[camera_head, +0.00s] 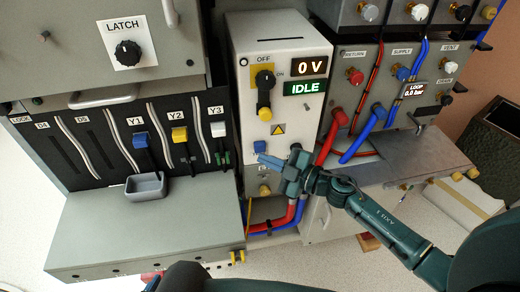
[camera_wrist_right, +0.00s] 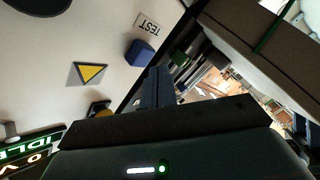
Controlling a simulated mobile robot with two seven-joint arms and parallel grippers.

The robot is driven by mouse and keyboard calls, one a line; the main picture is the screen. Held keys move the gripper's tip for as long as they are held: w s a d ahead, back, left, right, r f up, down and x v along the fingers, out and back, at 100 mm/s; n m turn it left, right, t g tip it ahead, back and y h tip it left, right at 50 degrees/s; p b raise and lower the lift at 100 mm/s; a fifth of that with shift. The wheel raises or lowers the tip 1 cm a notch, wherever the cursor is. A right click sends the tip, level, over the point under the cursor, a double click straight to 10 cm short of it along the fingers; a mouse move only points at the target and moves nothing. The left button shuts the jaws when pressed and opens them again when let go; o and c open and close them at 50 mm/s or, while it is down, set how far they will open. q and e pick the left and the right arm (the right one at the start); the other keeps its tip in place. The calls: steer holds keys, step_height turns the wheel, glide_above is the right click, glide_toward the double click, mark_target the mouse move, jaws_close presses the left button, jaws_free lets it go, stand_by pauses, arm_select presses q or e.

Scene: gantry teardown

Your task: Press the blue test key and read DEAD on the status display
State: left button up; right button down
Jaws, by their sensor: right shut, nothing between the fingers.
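The blue test key (camera_head: 259,146) sits low on the front of the white cabinet (camera_head: 233,125). In the right wrist view the blue key (camera_wrist_right: 139,51) stands out from the panel beside its TEST label (camera_wrist_right: 148,24). The status display (camera_head: 303,88) reads IDLE in green, under a 0 V readout (camera_head: 313,66). My right gripper (camera_head: 268,161) is shut and empty, its fingertips just below the key in the head view. In the right wrist view its fingers (camera_wrist_right: 160,84) point towards the key, and a small gap seems to show. My left gripper is not in view.
A black and yellow rotary switch (camera_head: 264,90) marked OFF is above the key. Red hoses (camera_head: 330,135) and blue hoses (camera_head: 362,137) run close on the right. A grey ledge (camera_head: 140,232) juts out at the lower left, below the keyed connectors.

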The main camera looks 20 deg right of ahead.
steer(key=shift+w, duration=0.35)
steer(key=shift+w, duration=0.45)
stand_by(0.5)
steer(key=shift+s, duration=0.1)
steer(key=shift+s+p, duration=0.45)
steer(key=shift+s, duration=0.35)
steer(key=shift+s, duration=0.1)
steer(key=s+p, duration=0.1)
steer(key=s, duration=0.4)
steer(key=shift+s+a+p, duration=0.2)
steer(key=shift+s+p, duration=0.15)
steer(key=shift+s, duration=0.05)
